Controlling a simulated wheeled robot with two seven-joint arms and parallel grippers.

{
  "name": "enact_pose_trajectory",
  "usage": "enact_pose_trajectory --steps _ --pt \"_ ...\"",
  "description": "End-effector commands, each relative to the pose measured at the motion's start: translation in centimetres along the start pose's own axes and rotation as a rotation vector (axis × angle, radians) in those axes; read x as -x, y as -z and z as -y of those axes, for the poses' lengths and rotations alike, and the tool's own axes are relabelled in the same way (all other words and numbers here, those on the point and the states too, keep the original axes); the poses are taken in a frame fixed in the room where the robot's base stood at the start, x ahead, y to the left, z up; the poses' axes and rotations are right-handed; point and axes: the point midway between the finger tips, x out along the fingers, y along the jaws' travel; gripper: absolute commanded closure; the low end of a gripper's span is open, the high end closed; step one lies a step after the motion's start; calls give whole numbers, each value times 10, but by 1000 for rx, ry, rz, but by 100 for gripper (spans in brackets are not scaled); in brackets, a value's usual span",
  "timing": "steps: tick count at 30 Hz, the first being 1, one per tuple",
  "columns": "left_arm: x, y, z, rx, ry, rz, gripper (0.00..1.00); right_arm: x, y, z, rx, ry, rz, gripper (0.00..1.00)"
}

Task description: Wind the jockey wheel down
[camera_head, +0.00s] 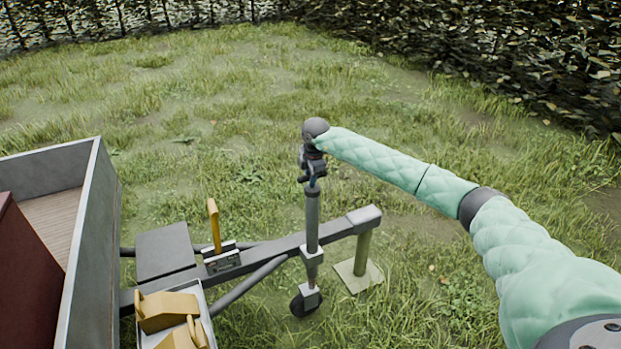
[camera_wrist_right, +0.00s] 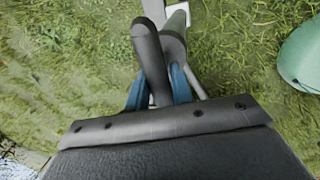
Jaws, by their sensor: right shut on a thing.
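The jockey wheel stands upright beside the trailer drawbar, with its grey tube (camera_head: 312,218) clamped to the bar and its small dark wheel (camera_head: 305,302) low at the grass. Whether the wheel touches the ground is hard to tell. My right gripper (camera_head: 312,178) is at the top of the tube, pointing down. In the right wrist view, its blue fingers (camera_wrist_right: 160,92) are shut on the dark crank handle (camera_wrist_right: 148,55), one finger on each side. The crank's arm is mostly hidden by the gripper in the head view. My left gripper is not in view.
The drawbar (camera_head: 285,245) rests its front end near a post on a flat plate (camera_head: 358,278). A yellow lever (camera_head: 214,224) stands on the drawbar. A tray (camera_head: 207,312) with yellow chocks and the grey trailer (camera_head: 84,215) are at left. Grass beyond is open up to the hedge (camera_head: 530,60).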

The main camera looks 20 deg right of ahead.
Motion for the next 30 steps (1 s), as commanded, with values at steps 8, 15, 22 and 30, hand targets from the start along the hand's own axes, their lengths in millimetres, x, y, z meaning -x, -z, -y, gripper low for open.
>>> enact_pose_trajectory --steps 8,15,22,30 --pt "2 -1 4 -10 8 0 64 -1 0 0 0 1 0 56" --pt "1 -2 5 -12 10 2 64 0 0 0 1 0 0 56" --pt "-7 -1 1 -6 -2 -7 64 17 -1 0 1 -1 1 56" --pt "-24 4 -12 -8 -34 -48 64 58 0 0 1 0 0 56"
